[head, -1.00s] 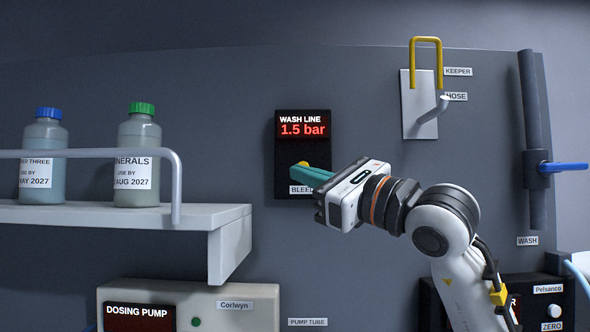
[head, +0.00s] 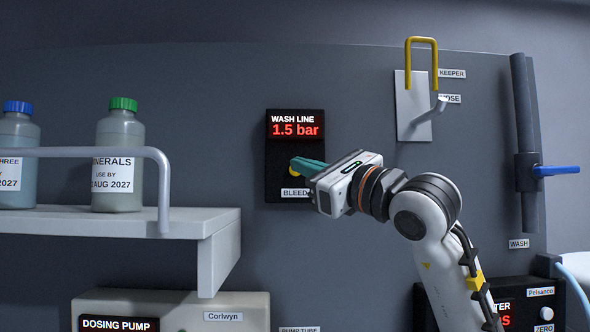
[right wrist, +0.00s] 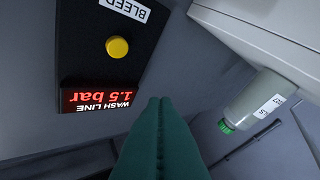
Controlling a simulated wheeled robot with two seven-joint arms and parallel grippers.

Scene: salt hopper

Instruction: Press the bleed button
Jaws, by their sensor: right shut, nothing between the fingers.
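The bleed button is a round yellow knob on the dark WASH LINE panel (head: 281,154), above the BLEED label. In the head view only part of the button (head: 293,173) shows, just under my green fingertips. In the right wrist view, which is upside down, the whole button (right wrist: 117,47) shows up and left of the fingertips. My right gripper (head: 295,162) is shut and empty, with its fingers pointing toward the panel; it also shows in the right wrist view (right wrist: 160,101). The fingertips look apart from the button. My left gripper is not in view.
The panel's display (head: 296,125) reads 1.5 bar. A white shelf (head: 190,222) with a rail (head: 100,152) holds two bottles at left. A hose hook plate (head: 405,120) and a blue-handled valve (head: 556,171) are at right. A dosing pump (head: 215,300) stands below.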

